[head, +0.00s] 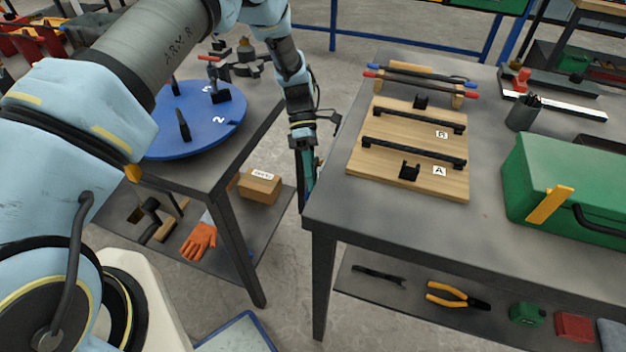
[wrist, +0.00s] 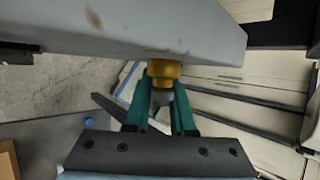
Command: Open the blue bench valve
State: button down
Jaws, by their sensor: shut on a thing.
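My gripper (wrist: 163,95) has green fingers, which close around a dark piece below a brass-coloured fitting (wrist: 163,68) in the wrist view. The fitting sits against a long grey slab or bench edge (wrist: 120,35). In the head view my gripper (head: 309,178) hangs down beside the left front corner of the right-hand bench (head: 325,205); what it holds is hidden there. I cannot make out a blue valve handle for certain. A small blue round spot (wrist: 88,121) shows on a grey surface in the wrist view.
The left bench carries a blue disc (head: 190,135) with posts, and a box (head: 260,187) stands on its lower shelf. On the right bench are a wooden board (head: 415,135) with black bars and a green case (head: 570,180). A narrow floor gap separates the benches.

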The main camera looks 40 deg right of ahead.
jog(key=shift+r+g+y, duration=0.1)
jog(key=shift+g+y, duration=0.2)
jog(key=shift+y, duration=0.1)
jog(key=c, duration=0.8)
grip_release()
jog(key=shift+o, duration=0.2)
jog(key=b+v, duration=0.3)
jog(key=v, duration=0.7)
jog(key=shift+w+r, duration=0.15)
jog(key=shift+r, duration=0.15)
